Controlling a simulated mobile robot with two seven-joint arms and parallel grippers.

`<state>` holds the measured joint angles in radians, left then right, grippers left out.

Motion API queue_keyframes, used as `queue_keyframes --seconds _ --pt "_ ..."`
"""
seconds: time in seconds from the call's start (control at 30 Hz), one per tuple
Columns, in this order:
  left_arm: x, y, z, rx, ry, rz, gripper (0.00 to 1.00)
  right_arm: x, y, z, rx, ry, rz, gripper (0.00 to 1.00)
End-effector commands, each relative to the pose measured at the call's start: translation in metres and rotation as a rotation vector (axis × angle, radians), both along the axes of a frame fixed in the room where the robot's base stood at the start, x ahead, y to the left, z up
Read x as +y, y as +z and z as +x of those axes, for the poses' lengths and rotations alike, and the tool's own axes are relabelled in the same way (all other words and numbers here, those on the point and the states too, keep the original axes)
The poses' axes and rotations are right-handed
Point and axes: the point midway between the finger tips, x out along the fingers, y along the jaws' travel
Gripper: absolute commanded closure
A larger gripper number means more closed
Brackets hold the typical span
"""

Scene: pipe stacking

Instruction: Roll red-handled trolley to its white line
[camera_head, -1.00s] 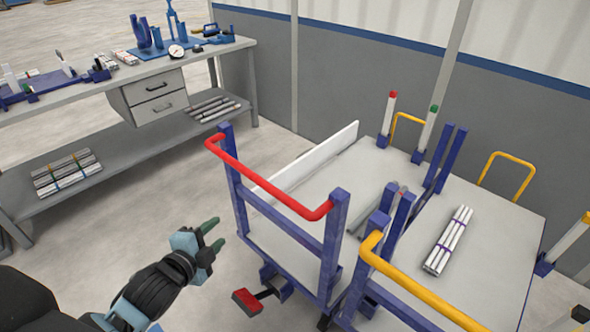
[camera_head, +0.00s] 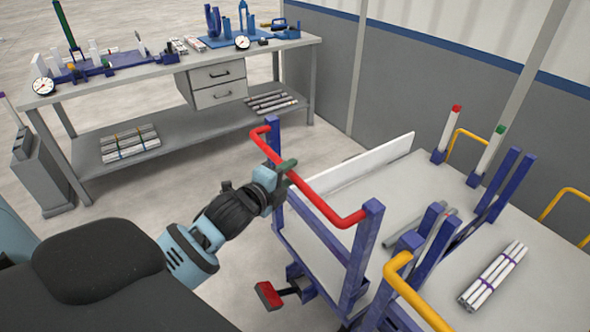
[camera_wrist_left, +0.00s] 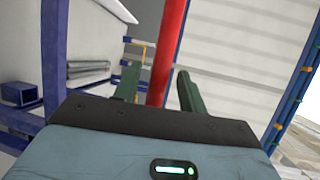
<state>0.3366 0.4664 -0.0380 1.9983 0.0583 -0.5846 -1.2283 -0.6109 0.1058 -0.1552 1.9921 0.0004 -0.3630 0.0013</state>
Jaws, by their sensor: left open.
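The trolley with a red handle (camera_head: 318,197) and blue posts (camera_head: 362,250) stands at the middle right, with a white side board (camera_head: 362,163) and a red foot pedal (camera_head: 269,295). My left gripper (camera_head: 284,172) is at the red handle's left part. In the left wrist view the red bar (camera_wrist_left: 168,55) passes between the two open green fingers (camera_wrist_left: 155,90), which are apart from each other. My right gripper is not in view. I see no white floor line.
A yellow-handled trolley (camera_head: 412,295) carrying a pipe bundle (camera_head: 493,275) stands close on the right. A workbench (camera_head: 150,75) with drawers runs along the back left. A grey bin (camera_head: 40,172) stands at the far left. Floor between bench and trolley is clear.

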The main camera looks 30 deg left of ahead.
Motion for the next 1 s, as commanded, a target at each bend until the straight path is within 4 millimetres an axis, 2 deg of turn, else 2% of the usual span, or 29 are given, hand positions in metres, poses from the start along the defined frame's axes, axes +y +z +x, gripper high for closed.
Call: queue_keyframes --seconds 0.1,0.23,0.63,0.93,1.0 --pt "0.000 -0.003 0.017 0.000 0.000 -0.002 0.59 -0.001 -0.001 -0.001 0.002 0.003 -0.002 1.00" --pt "0.000 -0.005 0.028 0.000 0.000 -0.001 0.59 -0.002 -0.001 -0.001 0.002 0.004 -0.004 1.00" --pt "0.000 -0.006 0.034 0.000 -0.001 -0.001 0.59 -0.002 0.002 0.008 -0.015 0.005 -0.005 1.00" --pt "0.000 -0.006 0.034 0.000 -0.001 0.000 0.98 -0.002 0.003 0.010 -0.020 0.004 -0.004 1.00" --pt "0.000 -0.006 0.034 0.000 -0.001 0.000 1.00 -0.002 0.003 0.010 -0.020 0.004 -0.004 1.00"
